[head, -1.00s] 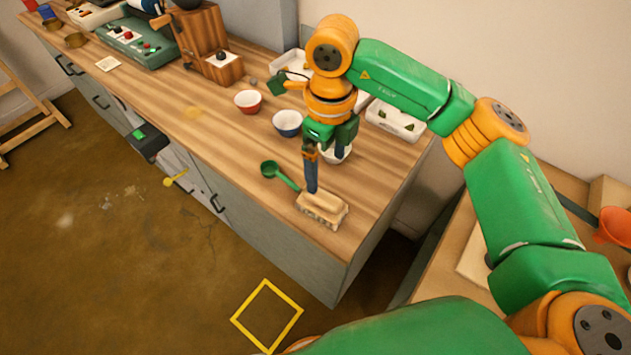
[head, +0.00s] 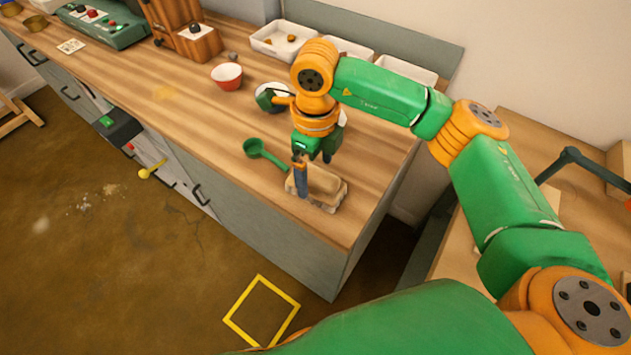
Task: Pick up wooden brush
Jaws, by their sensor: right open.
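The wooden brush (head: 328,188) is a pale tan block lying near the front right corner of the wooden worktop (head: 215,130). My right gripper (head: 314,180) points down at it and is open. One blue finger stands in front of the brush's left part, covering some of it. The other finger shows behind, at the brush's far side. The brush appears to lie between the fingers; I cannot tell whether they touch it. My left gripper is not in view.
A green scoop (head: 264,154) lies just left of the brush. A red bowl (head: 227,77) stands farther back, and another bowl is partly hidden by my right arm. White trays (head: 283,40) line the back edge. The worktop's front edge is close to the brush.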

